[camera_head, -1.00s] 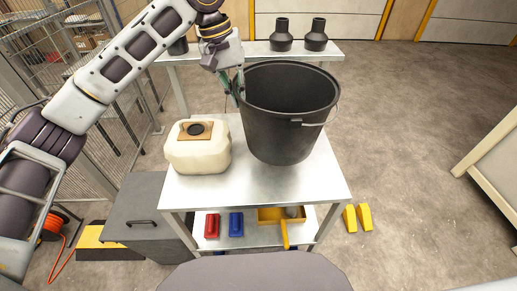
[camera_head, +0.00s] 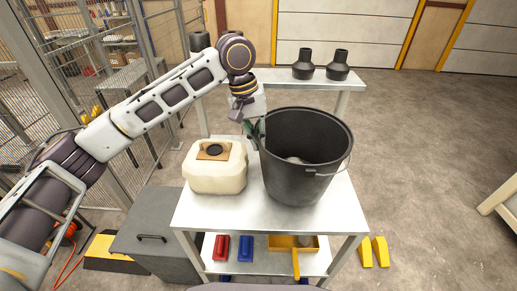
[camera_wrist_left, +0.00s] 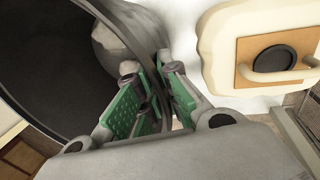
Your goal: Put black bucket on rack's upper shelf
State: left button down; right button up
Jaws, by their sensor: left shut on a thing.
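The large black bucket (camera_head: 300,180) is upright at the upper shelf (camera_head: 215,213) of a metal rack; I cannot tell whether its base touches the shelf. A grey lump shows inside it. My left gripper (camera_head: 257,133) is at the bucket's left rim, shut on it. In the left wrist view, the green-padded fingers of my left gripper (camera_wrist_left: 148,100) pinch the rim of the bucket (camera_wrist_left: 45,65). The wire handle hangs on the bucket's right side. My right gripper is not in view.
A cream canister (camera_head: 215,172) stands on the upper shelf, left of the bucket. The lower shelf holds a red item (camera_head: 222,247), a blue item (camera_head: 245,248) and a yellow tray (camera_head: 292,245). Dark bottles (camera_head: 303,64) stand on a table behind. Shelf room is free in front of the canister.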

pick_arm(q)
jog(key=shift+f, duration=0.15)
jog(key=shift+a+x, duration=0.2)
jog(key=shift+x, duration=0.65)
jog(key=shift+a+x, duration=0.2)
jog(key=shift+x, duration=0.65)
jog(key=shift+f, duration=0.15)
jog(key=c, duration=1.6)
grip_release()
jog(key=shift+f, duration=0.1)
jog(key=v, duration=1.2)
